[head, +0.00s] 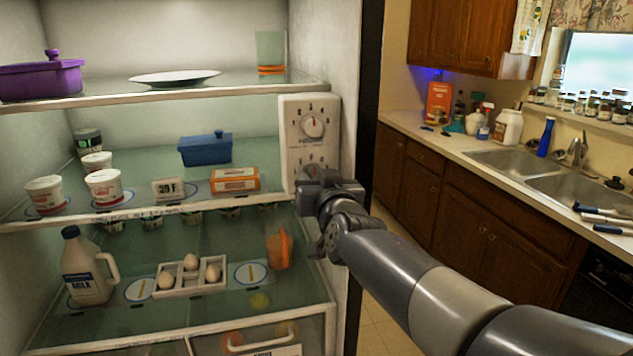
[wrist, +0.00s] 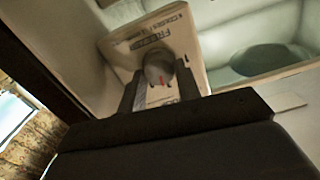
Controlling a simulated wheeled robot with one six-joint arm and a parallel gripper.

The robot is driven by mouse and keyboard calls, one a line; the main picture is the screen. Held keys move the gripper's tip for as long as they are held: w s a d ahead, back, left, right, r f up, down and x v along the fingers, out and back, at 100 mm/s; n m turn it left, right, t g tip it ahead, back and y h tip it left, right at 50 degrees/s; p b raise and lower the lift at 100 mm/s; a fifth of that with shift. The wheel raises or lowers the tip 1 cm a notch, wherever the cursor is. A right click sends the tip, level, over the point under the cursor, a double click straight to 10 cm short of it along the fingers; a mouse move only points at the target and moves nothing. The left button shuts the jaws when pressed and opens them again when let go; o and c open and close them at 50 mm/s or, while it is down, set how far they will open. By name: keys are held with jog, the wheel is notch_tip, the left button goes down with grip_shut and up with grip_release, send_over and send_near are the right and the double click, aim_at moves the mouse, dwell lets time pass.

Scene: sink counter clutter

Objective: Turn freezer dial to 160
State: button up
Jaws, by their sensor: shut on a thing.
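A white control panel (head: 292,130) is fixed to the right inner wall of the open fridge. Its upper dial (head: 313,126) shows clear in the head view, with numbers around it. My gripper (head: 326,182) is at the panel's lower part and hides the lower dial there. In the wrist view the freezer dial (wrist: 158,66) is a round grey knob with a red mark, beside printed lettering that seems to read FREEZER. My gripper's dark fingers (wrist: 160,90) stand on either side of this knob and are shut on it. The exact dial number cannot be read.
The middle shelf (head: 140,214) holds yogurt cups, a small temperature sign (head: 168,188), an orange box (head: 235,180) and a blue dish (head: 205,149). Below are a milk jug (head: 88,265) and eggs (head: 190,273). A sink counter (head: 450,148) is at right.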

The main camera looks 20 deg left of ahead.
jog(key=m+b, duration=0.2)
jog(key=m, duration=0.2)
jog(key=shift+f, duration=0.1)
jog(key=shift+d+m+b, duration=0.1)
jog(key=shift+m+b, duration=0.75)
jog(key=shift+m, duration=1.45)
jog(key=o, duration=1)
jog(key=shift+p+v, duration=0.3)
jog(key=shift+v, duration=5.05)
